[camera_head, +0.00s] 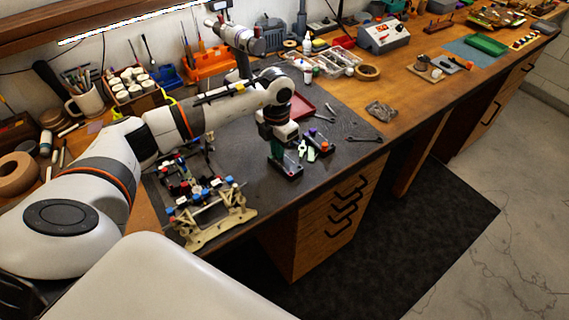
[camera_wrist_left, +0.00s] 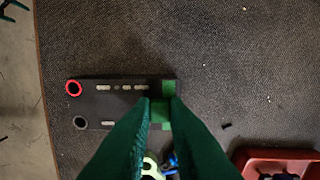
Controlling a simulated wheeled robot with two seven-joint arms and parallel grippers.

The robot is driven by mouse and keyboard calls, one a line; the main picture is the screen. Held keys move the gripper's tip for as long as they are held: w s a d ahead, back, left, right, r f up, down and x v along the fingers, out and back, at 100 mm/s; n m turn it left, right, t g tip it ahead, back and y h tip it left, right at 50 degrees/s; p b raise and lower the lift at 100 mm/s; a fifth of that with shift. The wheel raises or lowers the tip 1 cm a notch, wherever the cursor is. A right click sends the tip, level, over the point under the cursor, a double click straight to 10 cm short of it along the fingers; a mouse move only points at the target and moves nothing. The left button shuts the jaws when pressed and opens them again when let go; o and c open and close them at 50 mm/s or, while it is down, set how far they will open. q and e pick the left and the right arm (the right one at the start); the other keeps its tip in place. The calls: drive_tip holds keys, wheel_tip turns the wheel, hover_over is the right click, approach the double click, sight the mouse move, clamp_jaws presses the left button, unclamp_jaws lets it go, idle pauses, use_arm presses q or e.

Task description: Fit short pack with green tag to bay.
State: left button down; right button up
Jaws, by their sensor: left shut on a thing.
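My left gripper (camera_head: 285,163) points down over the near part of the dark work mat. In the left wrist view its green fingers (camera_wrist_left: 163,103) are shut on one end of a flat black pack (camera_wrist_left: 105,104). This pack has a green tag (camera_wrist_left: 168,87) at the held end and a red and a grey ring at the other. It also shows under the gripper in the head view (camera_head: 287,172). I cannot tell whether it touches the mat. The racecar chassis (camera_head: 185,181) is to the left; its bay is not clearly visible. My right gripper is out of view.
A pale stand (camera_head: 218,228) with blue and red parts is by the mat's near edge. Small dark parts (camera_head: 318,143) lie just right of my gripper. Some mat is clear.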

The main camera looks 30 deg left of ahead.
use_arm(q)
drive_tip(key=shift+r+p, duration=0.35)
drive_tip(key=shift+r, duration=0.3)
idle(0.4)
drive_tip(key=shift+r+p, duration=1.15)
drive_tip(key=shift+r, duration=0.7)
